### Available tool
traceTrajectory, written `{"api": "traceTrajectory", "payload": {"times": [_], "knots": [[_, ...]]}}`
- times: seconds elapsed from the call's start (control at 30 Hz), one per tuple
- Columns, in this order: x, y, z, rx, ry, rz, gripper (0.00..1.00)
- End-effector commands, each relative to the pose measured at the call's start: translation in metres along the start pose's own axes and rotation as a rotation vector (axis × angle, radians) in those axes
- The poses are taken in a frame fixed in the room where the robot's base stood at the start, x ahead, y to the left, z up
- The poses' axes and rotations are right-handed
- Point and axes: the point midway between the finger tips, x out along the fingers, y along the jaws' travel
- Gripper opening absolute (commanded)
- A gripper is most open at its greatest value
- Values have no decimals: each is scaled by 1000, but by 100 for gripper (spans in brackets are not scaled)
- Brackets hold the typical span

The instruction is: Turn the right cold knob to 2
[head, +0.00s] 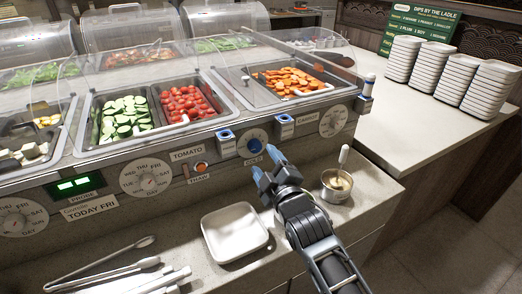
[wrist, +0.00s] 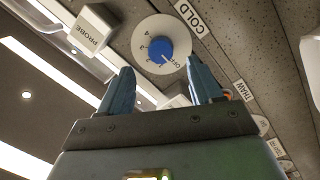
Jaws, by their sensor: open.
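The blue cold knob (head: 254,146) sits on a round white dial on the counter's front panel, above a COLD label (head: 253,161). In the wrist view the knob (wrist: 160,49) shows in front of my fingers, with numbers and OFF around its dial. A pale mark on the knob appears to lie toward OFF, but its exact setting is too small to tell. My gripper (head: 267,167) is open and empty, just below and in front of the knob, apart from it. In the wrist view its blue fingertips (wrist: 160,72) stand on either side below the dial.
A thaw knob (head: 200,167) and day dial (head: 146,177) are to the left; another dial (head: 333,121) is to the right. A sauce pot (head: 327,193) with a ladle and a white tray (head: 212,237) stand on the ledge nearby. A PROBE block (wrist: 92,28) projects near the dial.

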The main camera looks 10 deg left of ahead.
Motion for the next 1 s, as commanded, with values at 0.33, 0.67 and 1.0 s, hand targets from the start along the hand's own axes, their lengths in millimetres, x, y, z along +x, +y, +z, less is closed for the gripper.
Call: {"api": "traceTrajectory", "payload": {"times": [0.33, 0.67, 1.0], "knots": [[40, 0, -2, -1, 2, -1, 65], [56, 0, -1, 2, 1, 1, 65], [56, 0, -1, 2, 1, 1, 54]]}}
